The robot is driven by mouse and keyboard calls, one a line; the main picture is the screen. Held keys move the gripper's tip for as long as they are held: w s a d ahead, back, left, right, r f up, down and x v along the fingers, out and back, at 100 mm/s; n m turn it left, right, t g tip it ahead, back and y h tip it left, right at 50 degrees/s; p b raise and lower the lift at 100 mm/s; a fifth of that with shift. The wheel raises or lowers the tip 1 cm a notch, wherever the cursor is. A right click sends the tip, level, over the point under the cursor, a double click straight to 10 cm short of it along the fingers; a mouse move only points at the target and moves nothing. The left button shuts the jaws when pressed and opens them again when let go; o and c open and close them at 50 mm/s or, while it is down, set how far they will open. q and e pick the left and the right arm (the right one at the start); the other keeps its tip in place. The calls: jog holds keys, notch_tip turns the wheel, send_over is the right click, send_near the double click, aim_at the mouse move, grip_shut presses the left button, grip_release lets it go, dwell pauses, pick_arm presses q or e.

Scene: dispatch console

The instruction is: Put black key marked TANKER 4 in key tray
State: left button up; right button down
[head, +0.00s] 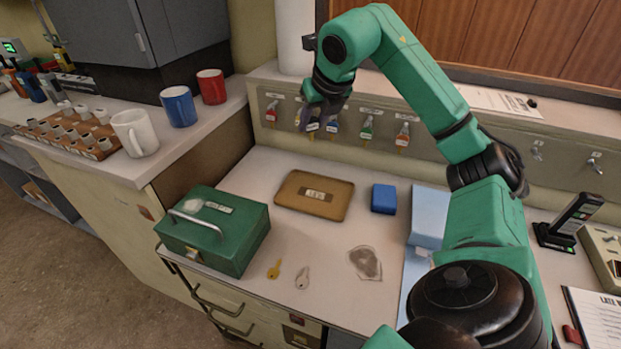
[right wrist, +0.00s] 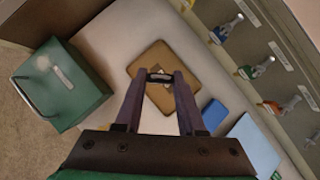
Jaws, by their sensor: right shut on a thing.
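My right gripper (head: 318,118) is raised in front of the key panel at the back of the desk. In the right wrist view its two fingers (right wrist: 160,80) are shut on a small black thing (right wrist: 160,77), which fits the black key; no marking can be read on it. The key tray (head: 314,195), flat and brown with a label, lies on the desk, in front of and below the gripper. In the right wrist view the tray (right wrist: 140,68) shows behind the fingertips, farther down. My left gripper is not in view.
Tagged keys hang on the panel, among them a green one (head: 367,128) and an orange one (head: 403,135). A green cash box (head: 215,232) stands left of the tray, a blue box (head: 384,199) right. Desk between is clear.

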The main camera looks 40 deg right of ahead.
pick_arm(q)
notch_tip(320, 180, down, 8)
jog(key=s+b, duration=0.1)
jog(key=b, duration=0.6)
pick_arm(e)
jog(key=f+b, duration=0.1)
jog(key=f, duration=0.5)
jog(key=f+b, duration=0.1)
jog(key=f, duration=0.6)
jog(key=f+b, duration=0.1)
jog(key=f, duration=0.5)
jog(key=shift+s+a+f, duration=0.1)
jog(key=shift+s+f, duration=0.05)
jog(key=shift+s, duration=0.1)
jog(key=shift+f, duration=0.15)
jog(key=c, duration=0.5)
grip_release()
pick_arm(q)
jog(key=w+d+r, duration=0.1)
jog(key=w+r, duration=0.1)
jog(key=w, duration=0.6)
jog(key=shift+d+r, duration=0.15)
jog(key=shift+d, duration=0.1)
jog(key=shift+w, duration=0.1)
